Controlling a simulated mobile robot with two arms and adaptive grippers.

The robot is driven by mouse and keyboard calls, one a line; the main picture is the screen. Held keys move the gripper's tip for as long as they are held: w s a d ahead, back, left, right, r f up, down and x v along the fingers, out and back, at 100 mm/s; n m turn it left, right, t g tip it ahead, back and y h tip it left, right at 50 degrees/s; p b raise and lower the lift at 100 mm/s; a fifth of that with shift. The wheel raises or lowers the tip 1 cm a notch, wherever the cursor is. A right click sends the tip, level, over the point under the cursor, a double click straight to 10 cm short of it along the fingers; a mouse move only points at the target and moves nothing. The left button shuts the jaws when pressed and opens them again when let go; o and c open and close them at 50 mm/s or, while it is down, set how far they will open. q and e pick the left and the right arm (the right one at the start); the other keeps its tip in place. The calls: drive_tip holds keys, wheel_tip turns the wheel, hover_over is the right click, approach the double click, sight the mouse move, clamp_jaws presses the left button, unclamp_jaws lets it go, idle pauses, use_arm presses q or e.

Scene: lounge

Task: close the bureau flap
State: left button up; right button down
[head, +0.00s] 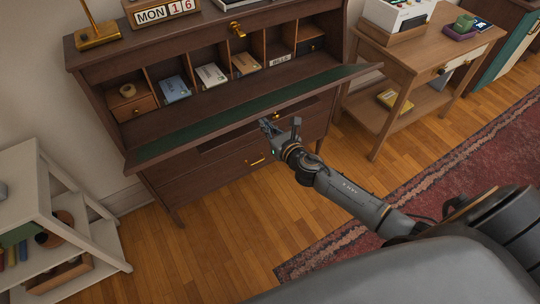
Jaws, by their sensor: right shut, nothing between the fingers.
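The dark wooden bureau (205,178) stands against the wall at upper left. Its flap (240,112), with a green inner panel, is folded down and tilted, its front edge facing me. Behind it the pigeonholes are open, with several small packets and a little drawer in them. My right gripper (270,127) is shut and empty, just below the flap's front edge, right of its middle. My left gripper is not in view.
A wooden side table (400,52) stands close to the bureau's right. A white shelf (62,205) stands at lower left. A red rug (430,140) lies at right. The wooden floor (200,262) before the bureau is clear.

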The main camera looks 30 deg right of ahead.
drive_tip(key=w+r+p, duration=0.1)
drive_tip(key=r+p, duration=0.1)
drive_tip(key=w+r+p, duration=0.1)
drive_tip(key=r+p, duration=0.1)
drive_tip(key=r, duration=0.1)
drive_tip(key=w+r+p, duration=0.1)
drive_tip(key=w+r, duration=0.1)
drive_tip(key=r, duration=0.1)
drive_tip(key=shift+a+r+p, duration=0.1)
drive_tip(key=shift+p, duration=0.3)
drive_tip(key=w+r+p, duration=0.2)
drive_tip(key=w+r, duration=0.1)
drive_tip(key=w, duration=0.3)
drive_tip(key=shift+a, duration=0.25)
